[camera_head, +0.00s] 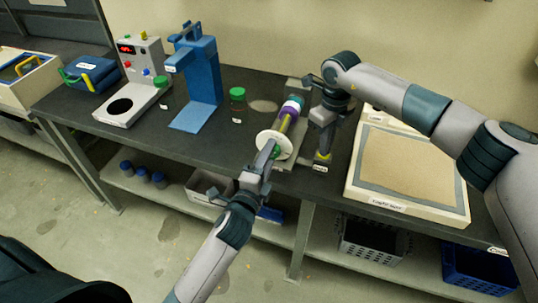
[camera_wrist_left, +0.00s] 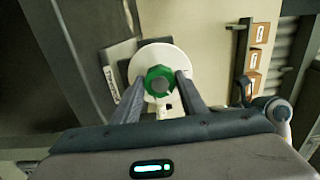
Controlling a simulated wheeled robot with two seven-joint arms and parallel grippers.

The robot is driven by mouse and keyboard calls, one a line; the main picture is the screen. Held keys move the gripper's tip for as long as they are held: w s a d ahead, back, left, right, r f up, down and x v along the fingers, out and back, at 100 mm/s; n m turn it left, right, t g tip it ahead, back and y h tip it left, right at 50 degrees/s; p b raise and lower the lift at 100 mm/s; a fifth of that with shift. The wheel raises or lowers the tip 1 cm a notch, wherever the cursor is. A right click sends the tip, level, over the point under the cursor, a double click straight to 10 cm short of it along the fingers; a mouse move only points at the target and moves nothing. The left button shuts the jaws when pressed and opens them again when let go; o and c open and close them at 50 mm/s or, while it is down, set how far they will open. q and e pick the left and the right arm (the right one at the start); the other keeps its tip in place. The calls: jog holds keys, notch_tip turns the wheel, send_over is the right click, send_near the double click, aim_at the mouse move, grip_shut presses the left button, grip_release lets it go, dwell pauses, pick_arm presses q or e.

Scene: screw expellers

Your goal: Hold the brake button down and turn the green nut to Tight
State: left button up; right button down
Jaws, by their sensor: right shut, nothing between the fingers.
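The green nut (camera_wrist_left: 160,85) sits at the middle of a white disc (camera_wrist_left: 178,62) in the left wrist view. In the head view the disc (camera_head: 274,145) is at the front end of the expeller (camera_head: 290,115), and the nut is mostly hidden. My left gripper (camera_head: 271,150) reaches the disc from the front. Its fingertips (camera_wrist_left: 161,80) lie on both sides of the nut; I cannot tell if they press on it. My right gripper (camera_head: 322,148) is shut and empty, pointing down at a yellow part (camera_head: 322,157) above a small label. The button itself is hidden, and contact is unclear.
A framed tray (camera_head: 408,200) lies right of the expeller. A green-lidded jar (camera_head: 237,105), a blue stand (camera_head: 197,85) and a control box (camera_head: 142,60) stand on the left of the dark bench. Crates (camera_head: 372,240) and other containers are on the shelf below.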

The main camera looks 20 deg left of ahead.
pick_arm(q)
jog(key=m, duration=0.8)
jog(key=o, duration=0.8)
